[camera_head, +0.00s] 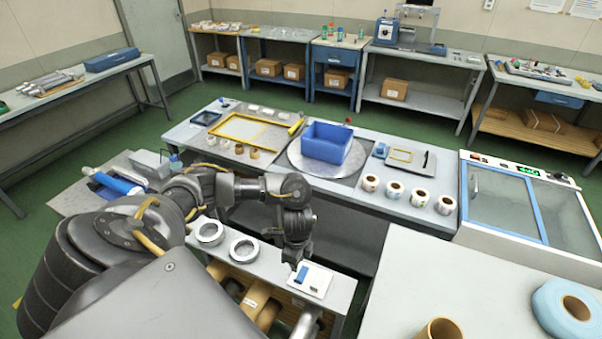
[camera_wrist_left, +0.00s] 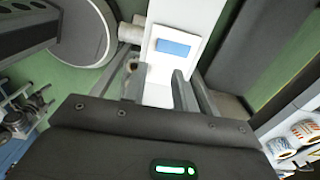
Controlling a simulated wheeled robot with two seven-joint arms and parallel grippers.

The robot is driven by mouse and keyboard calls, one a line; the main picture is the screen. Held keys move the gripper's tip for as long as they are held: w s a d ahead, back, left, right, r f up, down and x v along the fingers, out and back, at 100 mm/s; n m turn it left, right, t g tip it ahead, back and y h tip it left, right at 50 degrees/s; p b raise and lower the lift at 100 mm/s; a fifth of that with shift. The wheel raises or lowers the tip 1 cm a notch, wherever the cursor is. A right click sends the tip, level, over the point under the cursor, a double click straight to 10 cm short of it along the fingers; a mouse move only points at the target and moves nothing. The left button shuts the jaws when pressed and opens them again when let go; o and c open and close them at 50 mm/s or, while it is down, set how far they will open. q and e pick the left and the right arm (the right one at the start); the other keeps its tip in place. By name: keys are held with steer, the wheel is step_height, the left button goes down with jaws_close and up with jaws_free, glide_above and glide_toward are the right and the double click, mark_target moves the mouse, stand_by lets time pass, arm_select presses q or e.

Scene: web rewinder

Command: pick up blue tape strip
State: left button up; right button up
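The blue tape strip (camera_head: 301,274) lies on a small white plate (camera_head: 317,281) at the front end of the low shelf unit. In the left wrist view the strip (camera_wrist_left: 173,48) is a short light-blue rectangle on the white plate (camera_wrist_left: 158,66), beyond the fingertips. My left gripper (camera_head: 295,262) points down beside and above the plate. Its two fingers (camera_wrist_left: 158,80) are apart with nothing between them, and the strip appears clear of both. My right gripper is not in view.
Two silver rings (camera_head: 243,248) lie on the shelf unit (camera_head: 340,296) left of the plate. Brown rolls (camera_head: 257,297) sit underneath. Behind is a workbench with a blue bin (camera_head: 326,142) and several label rolls (camera_head: 395,188). A light bench (camera_head: 455,285) stands to the right.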

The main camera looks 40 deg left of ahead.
arm_select(q)
steer(key=b, duration=0.2)
glide_above(297, 283)
steer(key=f, duration=0.5)
steer(key=shift+w, duration=0.2)
steer(key=shift+s+f, duration=0.15)
steer(key=shift+f, duration=0.9)
steer(key=shift+s+f, duration=0.15)
steer(key=shift+f, duration=1.45)
jaws_close()
